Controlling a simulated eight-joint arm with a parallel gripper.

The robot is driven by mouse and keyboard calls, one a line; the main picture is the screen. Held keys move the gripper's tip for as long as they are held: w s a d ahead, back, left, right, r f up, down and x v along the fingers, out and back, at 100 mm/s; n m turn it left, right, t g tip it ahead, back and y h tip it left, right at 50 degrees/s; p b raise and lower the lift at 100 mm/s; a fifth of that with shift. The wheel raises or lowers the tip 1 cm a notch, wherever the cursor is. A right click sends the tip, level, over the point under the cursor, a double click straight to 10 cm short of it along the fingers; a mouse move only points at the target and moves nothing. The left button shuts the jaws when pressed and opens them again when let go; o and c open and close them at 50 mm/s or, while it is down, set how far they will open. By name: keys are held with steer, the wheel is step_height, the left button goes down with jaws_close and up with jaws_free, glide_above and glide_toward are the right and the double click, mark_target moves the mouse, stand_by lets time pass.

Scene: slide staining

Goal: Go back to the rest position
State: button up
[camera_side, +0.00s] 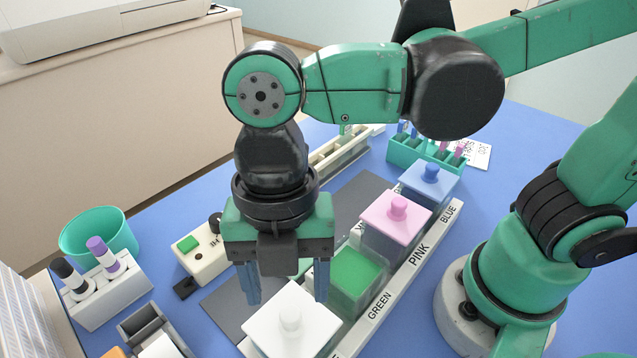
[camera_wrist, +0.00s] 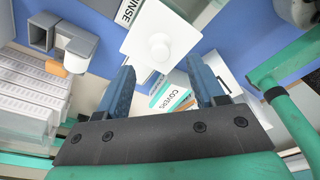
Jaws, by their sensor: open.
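My gripper (camera_side: 281,283) hangs fingers down above the row of staining jars, its two blue fingers apart with nothing held between them. In the side view the fingers stand around and in front of the white-lidded jar (camera_side: 291,325), and I cannot tell the exact gap above it. The wrist view shows my gripper (camera_wrist: 170,80) open too, with the white lid and its round knob (camera_wrist: 160,47) just beyond the fingertips.
Behind the white lid stand the green jar (camera_side: 352,278), pink-lidded jar (camera_side: 396,220) and blue-lidded jar (camera_side: 430,180) in a labelled rack. A timer (camera_side: 205,258), marker holder (camera_side: 108,290) and teal cup (camera_side: 97,232) lie left. A teal rack (camera_side: 425,158) stands behind.

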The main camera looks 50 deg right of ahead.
steer(key=shift+w+d+r, duration=0.1)
steer(key=shift+r, duration=0.85)
